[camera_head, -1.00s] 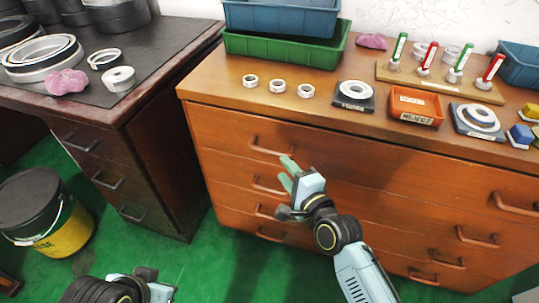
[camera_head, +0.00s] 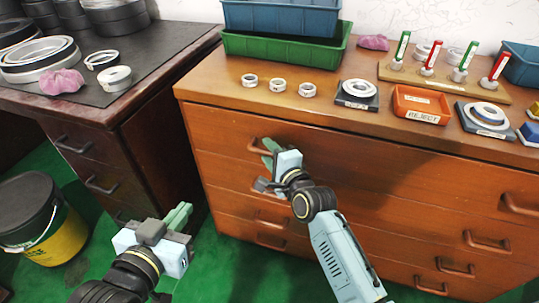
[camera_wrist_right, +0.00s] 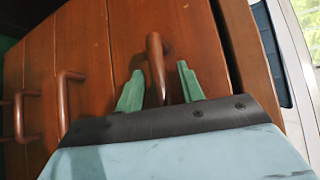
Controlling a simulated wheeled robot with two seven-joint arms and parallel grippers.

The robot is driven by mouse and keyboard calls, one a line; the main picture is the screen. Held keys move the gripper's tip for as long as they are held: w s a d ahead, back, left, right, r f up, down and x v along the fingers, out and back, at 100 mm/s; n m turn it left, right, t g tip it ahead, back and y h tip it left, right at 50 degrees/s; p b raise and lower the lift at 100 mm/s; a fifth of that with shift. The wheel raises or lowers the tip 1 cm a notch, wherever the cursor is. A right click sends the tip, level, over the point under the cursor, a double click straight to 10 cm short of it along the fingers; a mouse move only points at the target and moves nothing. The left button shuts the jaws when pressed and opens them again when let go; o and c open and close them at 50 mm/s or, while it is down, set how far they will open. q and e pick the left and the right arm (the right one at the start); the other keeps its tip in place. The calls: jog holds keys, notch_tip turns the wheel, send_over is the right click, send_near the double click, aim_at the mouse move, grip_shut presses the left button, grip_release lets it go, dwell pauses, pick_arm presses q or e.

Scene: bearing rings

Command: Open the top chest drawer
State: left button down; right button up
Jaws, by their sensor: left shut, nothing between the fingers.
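The wooden chest's top drawer (camera_head: 390,165) is shut, flush with the front. Its left handle (camera_head: 256,147) is a curved brown bar, partly hidden by my right gripper; its right handle (camera_head: 520,207) is clear. My right gripper (camera_head: 268,155) is at the left handle, fingers open. In the right wrist view the handle (camera_wrist_right: 156,65) stands between the two green fingertips (camera_wrist_right: 160,88), with a gap visible on each side. My left gripper (camera_head: 180,215) is shut and empty, low in front of the gap between the dark desk and the chest.
Lower drawers with similar handles (camera_head: 272,218) are below. The chest top holds rings, a red reject bin (camera_head: 420,105), a green crate (camera_head: 285,50) and a peg board. A dark desk (camera_head: 120,110) stands left, with a yellow and black bucket (camera_head: 45,220) before it. Green floor lies between.

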jog(key=shift+w, duration=0.1)
grip_shut()
dwell(0.3)
jog(key=shift+a, duration=0.1)
